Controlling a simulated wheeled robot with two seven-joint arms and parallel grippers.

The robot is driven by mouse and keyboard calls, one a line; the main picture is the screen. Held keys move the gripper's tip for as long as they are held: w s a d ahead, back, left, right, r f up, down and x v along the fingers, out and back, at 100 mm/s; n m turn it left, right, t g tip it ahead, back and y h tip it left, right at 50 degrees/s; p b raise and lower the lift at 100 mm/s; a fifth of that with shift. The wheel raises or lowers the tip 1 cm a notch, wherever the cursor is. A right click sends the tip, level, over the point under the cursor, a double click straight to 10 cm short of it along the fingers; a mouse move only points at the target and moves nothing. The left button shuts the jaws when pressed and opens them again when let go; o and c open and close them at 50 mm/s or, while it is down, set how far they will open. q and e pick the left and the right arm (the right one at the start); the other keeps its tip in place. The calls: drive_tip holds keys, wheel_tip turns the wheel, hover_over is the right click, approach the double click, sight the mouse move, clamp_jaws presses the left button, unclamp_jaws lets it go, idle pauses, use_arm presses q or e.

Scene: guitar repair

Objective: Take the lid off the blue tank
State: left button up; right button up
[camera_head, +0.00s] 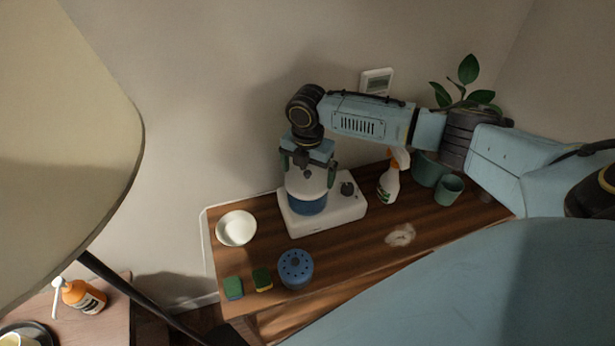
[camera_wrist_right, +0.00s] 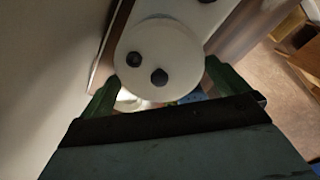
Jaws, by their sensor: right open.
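The blue tank (camera_head: 308,205) stands upright on a white base (camera_head: 328,217) on the wooden table. A pale, rounded lid (camera_head: 306,188) sits on top of it. My right gripper (camera_head: 307,170) points down over the lid, its green fingers open on either side. In the right wrist view the round white lid (camera_wrist_right: 178,48), with two dark spots, lies between the spread fingers (camera_wrist_right: 160,78). Whether a finger touches it, I cannot tell. A little blue (camera_wrist_right: 196,96) shows beneath. My left gripper is not in view.
A white bowl (camera_head: 236,228), two sponges (camera_head: 233,288) (camera_head: 262,279) and a round blue container with a holed top (camera_head: 296,268) stand left and in front. A spray bottle (camera_head: 389,182) and green pots (camera_head: 448,190) stand right. A large pale shade (camera_head: 60,130) fills the left.

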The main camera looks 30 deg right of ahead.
drive_tip(key=shift+s, duration=0.2)
drive_tip(key=c, duration=1.9)
drive_tip(key=shift+a+f, duration=0.1)
clamp_jaws()
